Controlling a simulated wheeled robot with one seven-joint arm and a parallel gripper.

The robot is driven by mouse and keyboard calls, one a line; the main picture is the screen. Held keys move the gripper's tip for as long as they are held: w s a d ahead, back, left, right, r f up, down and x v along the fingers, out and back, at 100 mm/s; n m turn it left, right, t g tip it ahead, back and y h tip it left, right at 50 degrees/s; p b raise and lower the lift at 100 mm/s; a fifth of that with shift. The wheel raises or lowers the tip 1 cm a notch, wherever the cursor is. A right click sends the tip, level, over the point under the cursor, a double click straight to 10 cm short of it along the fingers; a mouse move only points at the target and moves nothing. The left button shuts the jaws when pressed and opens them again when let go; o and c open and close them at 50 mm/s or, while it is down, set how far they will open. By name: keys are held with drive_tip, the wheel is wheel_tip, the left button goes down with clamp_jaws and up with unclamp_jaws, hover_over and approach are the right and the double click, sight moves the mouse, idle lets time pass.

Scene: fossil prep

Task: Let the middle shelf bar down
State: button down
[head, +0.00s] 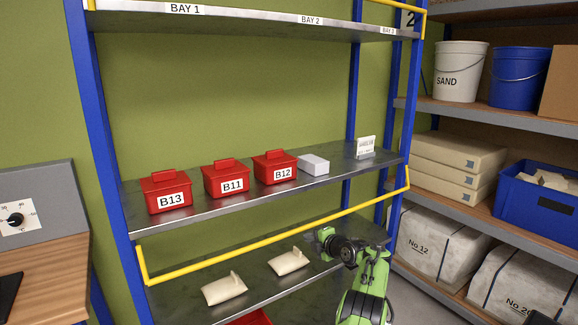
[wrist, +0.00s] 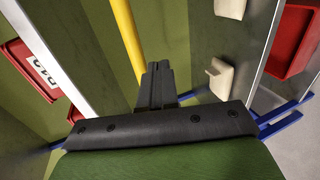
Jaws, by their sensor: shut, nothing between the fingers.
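The middle shelf bar (head: 270,240) is a yellow rail with a short arm at each end. It hangs below the front edge of the middle shelf (head: 200,222), sloping up to the right in the head view. In the wrist view the yellow bar (wrist: 126,38) runs down from the top, just left of my fingers. My gripper (head: 314,240) is shut and empty, close below the bar's right half. In the wrist view my closed fingertips (wrist: 159,70) are beside the bar; I cannot tell whether they touch it.
Red boxes B13 (head: 166,193), B11 (head: 226,180) and B12 (head: 275,168), a white block (head: 314,165) and a small sign (head: 366,147) stand on the middle shelf. Beige bags (head: 224,290) lie on the shelf below. Blue posts (head: 104,150) flank the rack.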

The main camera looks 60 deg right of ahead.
drive_tip(key=shift+w+d+f+t+h+b, duration=0.2)
drive_tip(key=shift+w+d+f+t+b, duration=0.15)
drive_tip(key=shift+b, duration=0.2)
drive_tip(key=shift+w+d+f+t+h+b, duration=0.15)
drive_tip(key=shift+w+f+t+h+b, duration=0.15)
drive_tip(key=shift+w+b, duration=0.2)
